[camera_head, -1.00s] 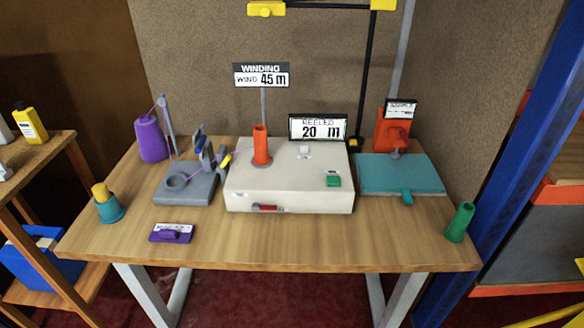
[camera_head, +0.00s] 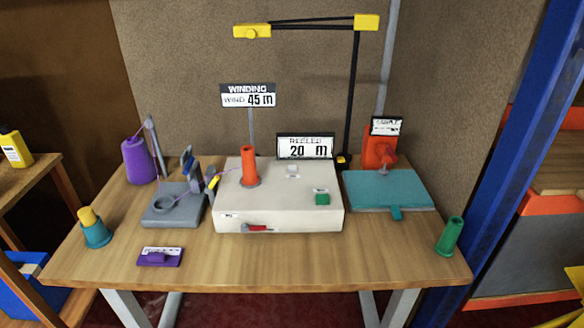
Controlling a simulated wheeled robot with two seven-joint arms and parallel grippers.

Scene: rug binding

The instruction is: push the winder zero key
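The winder is a cream box (camera_head: 270,212) in the middle of the wooden table. A small white key (camera_head: 292,170) sits on its top near the back, and a green key (camera_head: 322,198) sits on its top at the right. I cannot read their labels. An orange cone (camera_head: 249,166) stands on the box, and a red lever (camera_head: 258,228) is on its front. A display behind it (camera_head: 305,147) reads 20 m. A sign on a post (camera_head: 248,95) reads WIND 45 m. Neither gripper is in view.
A grey tension stand (camera_head: 174,205) and a purple cone (camera_head: 138,160) are left of the winder. A teal plate with an orange device (camera_head: 385,190) is to the right. A green cone (camera_head: 449,236), a teal cup (camera_head: 95,230) and a purple block (camera_head: 160,257) stand near the table's edges. The front strip is mostly clear.

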